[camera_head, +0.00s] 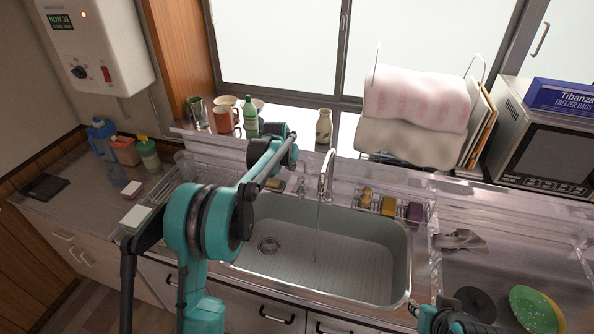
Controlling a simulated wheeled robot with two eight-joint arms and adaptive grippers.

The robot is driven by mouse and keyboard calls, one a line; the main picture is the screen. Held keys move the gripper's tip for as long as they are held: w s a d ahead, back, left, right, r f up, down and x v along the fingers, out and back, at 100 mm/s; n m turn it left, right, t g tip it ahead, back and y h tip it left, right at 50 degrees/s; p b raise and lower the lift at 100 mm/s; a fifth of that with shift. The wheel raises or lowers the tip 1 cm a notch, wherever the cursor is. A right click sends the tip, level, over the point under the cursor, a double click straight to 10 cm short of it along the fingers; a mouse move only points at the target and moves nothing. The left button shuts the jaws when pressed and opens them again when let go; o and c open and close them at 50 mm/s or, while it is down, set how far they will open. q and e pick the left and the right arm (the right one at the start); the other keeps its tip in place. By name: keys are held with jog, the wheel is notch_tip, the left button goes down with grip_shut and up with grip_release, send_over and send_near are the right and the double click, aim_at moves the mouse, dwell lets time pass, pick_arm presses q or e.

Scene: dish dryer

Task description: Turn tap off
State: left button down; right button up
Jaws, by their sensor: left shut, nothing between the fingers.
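The silver tap (326,176) stands at the back rim of the sink (345,245). A thin stream of water (317,232) runs from its spout into the basin. A small metal fitting (302,182) stands just left of the spout; I cannot tell whether it is the handle. My left arm reaches over the sink's left side. My left gripper (290,150) is shut and empty, behind and left of the tap, apart from the spout; its fingertips are mostly hidden by the wrist. Part of my right arm shows at the bottom edge, its fingers unclear.
Mugs (227,119), a green bottle (251,117) and a pale bottle (324,126) stand on the sill behind. A rack with sponges (388,206) is right of the tap. A green plate (535,310) lies at lower right.

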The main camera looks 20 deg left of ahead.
pick_arm(q)
jog(key=b, duration=0.2)
send_over(293, 192)
jog(key=w, duration=0.3)
jog(key=f, duration=0.8)
jog(key=shift+s+f, duration=0.2)
jog(key=shift+f, duration=0.1)
jog(key=shift+s+f+b, duration=0.2)
jog(key=shift+f, duration=0.35)
jog(key=shift+s+f+b, duration=0.2)
jog(key=shift+f, duration=0.35)
jog(key=shift+s+f, duration=0.2)
jog(key=shift+f, duration=0.45)
jog(key=f+b, duration=0.1)
jog(key=s+f+t+b, duration=0.1)
jog(key=b, duration=0.1)
jog(key=shift+s+f+t, duration=0.1)
jog(key=shift+f+t, duration=0.1)
jog(key=shift+t, duration=0.1)
jog(key=shift+s+f, duration=0.15)
jog(key=shift+f, duration=0.05)
